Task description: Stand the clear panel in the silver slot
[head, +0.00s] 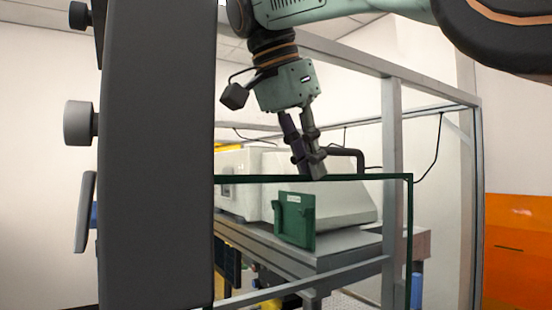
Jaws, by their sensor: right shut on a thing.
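The clear panel (368,177) is a large upright sheet with thin dark green edges, and I see the room through it. Its top edge runs level across the middle of the view, and its right edge runs down past the bottom. My right gripper (308,174) points down from above and is shut on the panel's top edge. The panel's left part passes behind a tall dark grey upright, and its lower edge is out of view. I cannot make out the silver slot. My left gripper is not in view.
The tall dark grey upright (157,160) with side knobs stands close on the left. Behind the panel are a metal frame (391,130), a pale machine (345,203) on a bench and a green holder (294,220). An orange panel (515,250) stands at right.

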